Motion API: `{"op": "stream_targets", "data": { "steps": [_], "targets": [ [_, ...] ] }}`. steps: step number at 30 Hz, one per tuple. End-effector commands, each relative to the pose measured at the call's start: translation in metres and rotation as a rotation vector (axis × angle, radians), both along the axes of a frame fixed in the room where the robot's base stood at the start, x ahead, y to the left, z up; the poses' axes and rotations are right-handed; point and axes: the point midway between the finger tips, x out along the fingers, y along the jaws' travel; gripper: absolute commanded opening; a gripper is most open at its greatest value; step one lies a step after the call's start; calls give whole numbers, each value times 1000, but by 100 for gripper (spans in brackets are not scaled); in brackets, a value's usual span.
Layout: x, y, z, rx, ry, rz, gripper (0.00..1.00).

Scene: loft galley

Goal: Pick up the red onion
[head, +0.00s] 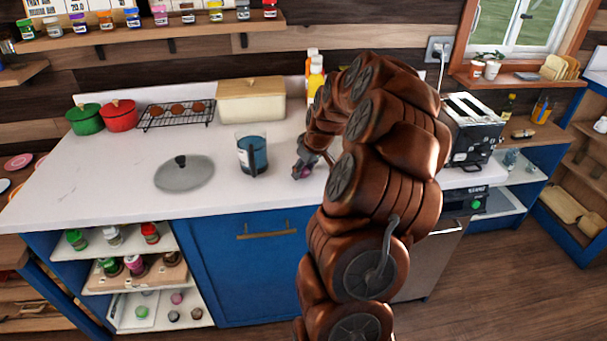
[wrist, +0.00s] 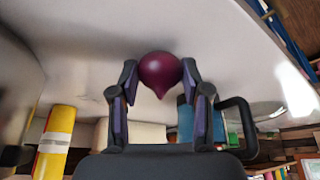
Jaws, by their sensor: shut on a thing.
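The red onion (wrist: 160,72) is dark purple and sits between the two fingertips of my gripper (wrist: 158,82) in the wrist view. The fingers touch it on both sides, and its pointed end faces the palm. In the head view my gripper (head: 303,166) is low over the white counter, right of the blue pitcher, and only a small purple part of the onion (head: 304,173) shows below it. I cannot tell whether the onion touches the counter.
The blue pitcher (head: 252,154) stands close left of my gripper, with a grey lid (head: 184,173) beyond it. A bread box (head: 250,101) and bottles (head: 316,79) stand at the back. A toaster (head: 471,130) is to the right. The counter's left front (head: 95,190) is clear.

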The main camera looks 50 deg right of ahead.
Motion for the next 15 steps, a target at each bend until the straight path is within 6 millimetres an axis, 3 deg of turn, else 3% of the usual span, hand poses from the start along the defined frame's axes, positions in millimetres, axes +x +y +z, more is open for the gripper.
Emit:
{"op": "stream_targets", "data": {
  "steps": [8, 15],
  "targets": [
    [-1, 1, 21, 0, -1, 0, 13],
    [-17, 9, 23, 2, 0, -1, 13]
  ]
}}
